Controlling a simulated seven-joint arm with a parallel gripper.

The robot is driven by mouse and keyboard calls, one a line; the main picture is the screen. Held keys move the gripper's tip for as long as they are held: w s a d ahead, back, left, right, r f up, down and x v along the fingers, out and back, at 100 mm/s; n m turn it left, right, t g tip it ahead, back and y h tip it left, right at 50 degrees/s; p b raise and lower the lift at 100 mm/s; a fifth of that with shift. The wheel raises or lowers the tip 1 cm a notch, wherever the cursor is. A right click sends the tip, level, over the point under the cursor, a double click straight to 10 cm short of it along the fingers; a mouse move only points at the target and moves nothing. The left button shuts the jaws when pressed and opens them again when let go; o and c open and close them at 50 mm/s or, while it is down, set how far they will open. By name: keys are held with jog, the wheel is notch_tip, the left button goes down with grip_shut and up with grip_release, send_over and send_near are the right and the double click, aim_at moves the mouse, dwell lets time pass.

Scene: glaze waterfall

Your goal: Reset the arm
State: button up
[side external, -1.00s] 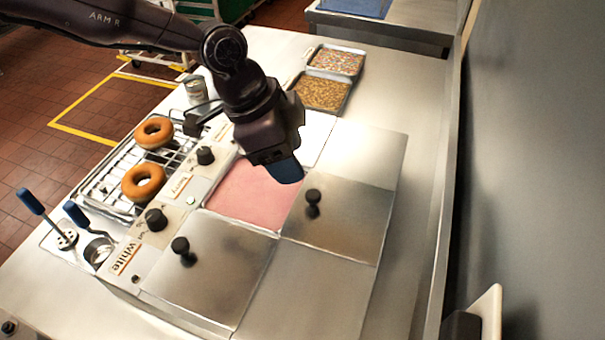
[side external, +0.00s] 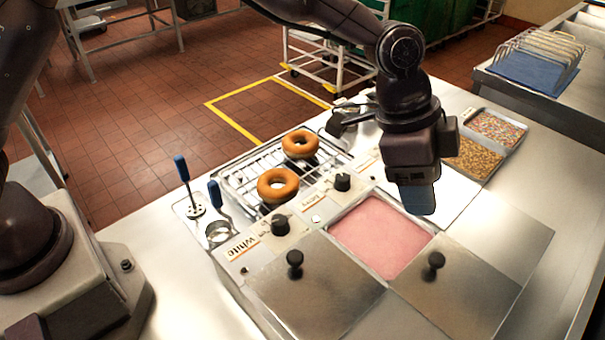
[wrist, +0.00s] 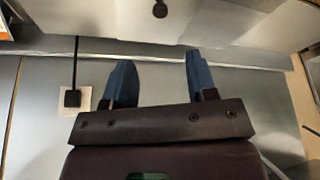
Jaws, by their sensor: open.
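My gripper (side external: 420,198) hangs above the far right edge of the pink glaze (side external: 382,238) in the glaze station. In the wrist view its two blue fingers (wrist: 160,80) are spread apart with nothing between them. In the side view only one blue finger shows clearly. The gripper's exact height above the glaze is hard to tell.
Metal lids with black knobs (side external: 325,285) flank the glaze. Two doughnuts (side external: 277,184) (side external: 300,144) rest on a wire rack (side external: 235,172). Topping trays (side external: 492,128) stand right of my gripper. Blue-handled tools (side external: 181,168) stand at left. A wall socket with a cable (wrist: 72,98) shows in the wrist view.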

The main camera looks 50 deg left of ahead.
jog(key=s+a+r+n+t+y, duration=0.1)
jog(key=s+a+r+n, duration=0.3)
jog(key=s+a, duration=0.3)
jog(key=s+a+r+n+t+y, duration=0.1)
jog(key=s+a+r+n, duration=0.3)
jog(key=s+a, duration=0.4)
jog(key=s+a+r+n+t+y, duration=0.2)
jog(key=s+a+r+n, duration=0.2)
jog(key=s+a, duration=0.4)
jog(key=a+n, duration=0.1)
jog(key=a, duration=0.6)
jog(key=shift+a+r, duration=0.25)
jog(key=shift+r, duration=0.1)
